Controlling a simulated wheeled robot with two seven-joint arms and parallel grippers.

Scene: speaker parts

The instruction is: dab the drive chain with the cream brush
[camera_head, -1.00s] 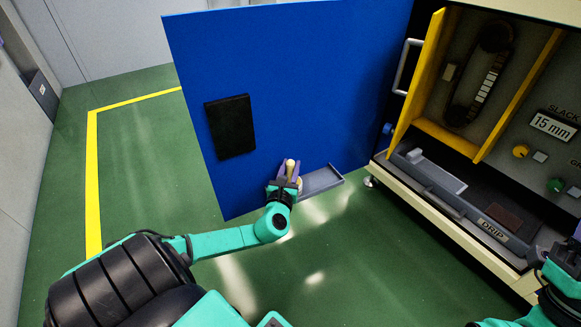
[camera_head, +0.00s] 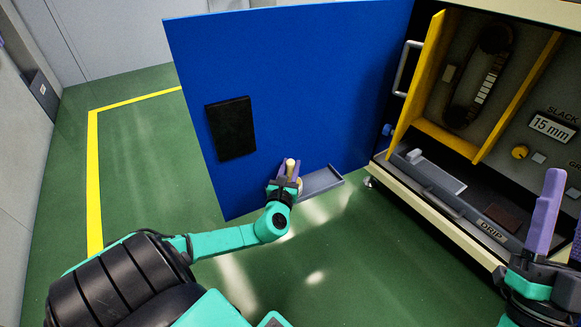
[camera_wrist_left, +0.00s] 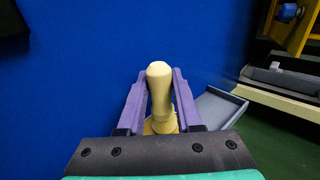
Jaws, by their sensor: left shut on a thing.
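The cream brush (camera_head: 291,167) stands upright in my left gripper (camera_head: 287,183), in front of the blue door near the grey door tray. In the left wrist view, the brush's rounded cream handle (camera_wrist_left: 160,88) rises between the two purple fingers of my left gripper (camera_wrist_left: 158,95), which are shut on it. Its bristles are hidden. The drive chain (camera_head: 487,84) is a dark upright loop with some pale links, in the machine's recess at upper right, well away from the brush. My right gripper (camera_head: 562,228) is at the right edge, partly cut off, its purple fingers apart and empty.
The blue door (camera_head: 300,85) hangs open, with a black pad (camera_head: 231,127) and the grey tray (camera_head: 325,180). A yellow guard (camera_head: 417,80) stands out beside the chain recess. The drip tray (camera_head: 440,205) lies below. Green floor is clear.

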